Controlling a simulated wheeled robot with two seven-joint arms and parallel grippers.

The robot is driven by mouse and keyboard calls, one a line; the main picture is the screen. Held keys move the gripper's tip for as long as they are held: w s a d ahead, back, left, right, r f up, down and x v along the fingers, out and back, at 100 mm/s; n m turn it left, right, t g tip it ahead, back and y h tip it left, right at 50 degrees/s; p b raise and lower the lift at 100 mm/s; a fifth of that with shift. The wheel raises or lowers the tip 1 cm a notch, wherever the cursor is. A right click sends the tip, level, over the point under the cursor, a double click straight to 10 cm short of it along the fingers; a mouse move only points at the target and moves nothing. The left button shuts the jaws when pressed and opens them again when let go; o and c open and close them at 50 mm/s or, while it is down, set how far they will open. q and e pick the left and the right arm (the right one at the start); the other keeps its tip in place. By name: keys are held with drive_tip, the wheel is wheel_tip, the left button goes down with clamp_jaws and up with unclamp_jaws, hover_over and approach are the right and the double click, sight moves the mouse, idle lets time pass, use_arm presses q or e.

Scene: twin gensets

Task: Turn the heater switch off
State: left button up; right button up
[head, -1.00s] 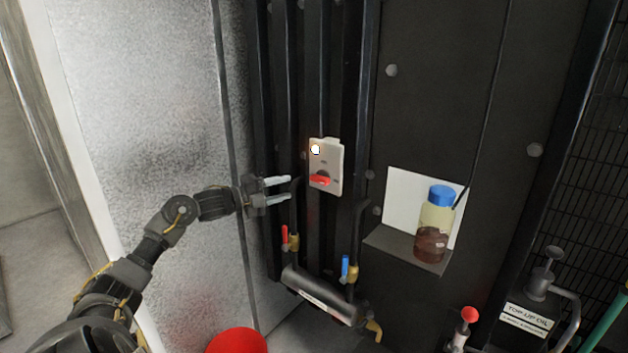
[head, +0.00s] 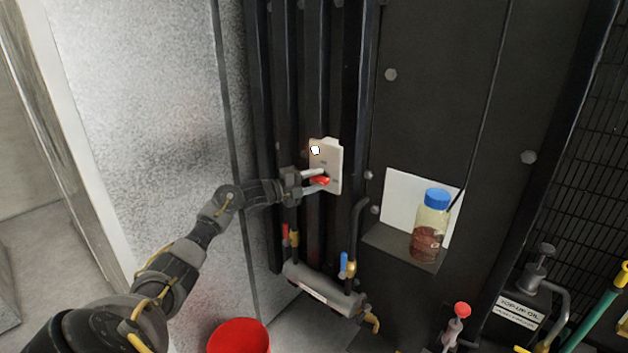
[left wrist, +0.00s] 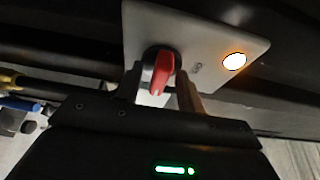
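The heater switch is a pale plate (head: 328,156) on the dark ribbed panel. It carries a red knob (head: 319,180) and a lit lamp (head: 315,150). My left gripper (head: 316,180) is at the plate, with one finger above the knob and one below. In the left wrist view the red knob (left wrist: 162,75) stands between the two fingers of the left gripper (left wrist: 160,90), with a gap visible on at least one side. The lamp (left wrist: 234,62) glows white-orange there. I see no clear grip on the knob. My right gripper is not in view.
Below the switch is a grey cylinder (head: 318,293) with red-handled (head: 285,232) and blue-handled (head: 344,262) valves. A blue-capped bottle (head: 431,228) stands on a shelf to the right. A red bucket (head: 240,337) is on the floor.

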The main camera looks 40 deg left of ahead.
use_arm(q)
clamp_jaws()
